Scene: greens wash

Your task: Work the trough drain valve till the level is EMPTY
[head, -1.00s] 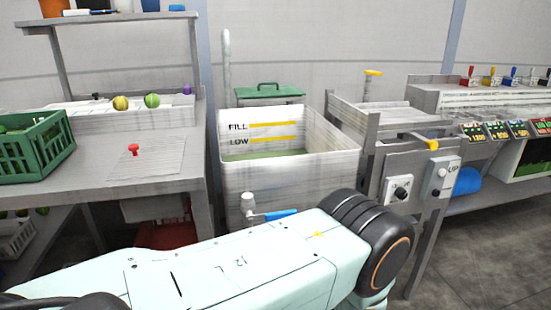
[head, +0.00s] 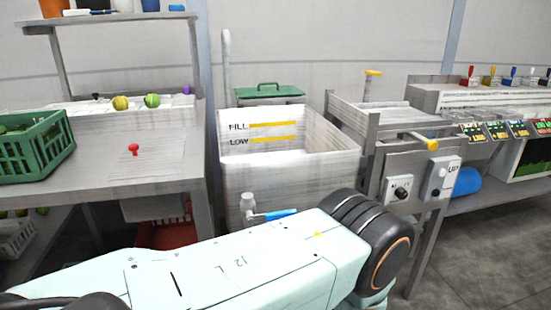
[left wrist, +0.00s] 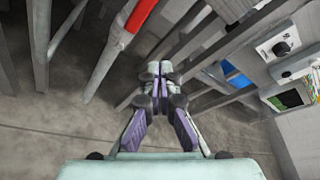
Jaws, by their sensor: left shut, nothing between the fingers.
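The white trough (head: 290,168) stands in the middle of the head view, with yellow FILL and LOW lines on its inner back wall. No water surface shows above its front rim; the trough floor is hidden. The drain valve (head: 248,204) is on the trough's front, and its blue handle (head: 280,214) points right, partly behind my left arm. In the left wrist view my left gripper (left wrist: 160,68) is shut and empty, above the floor. In the head view its fingers are hidden behind my arm. My right gripper is not in view.
A steel table with a green crate (head: 35,150) is at left. A green lidded bin (head: 270,92) is behind.

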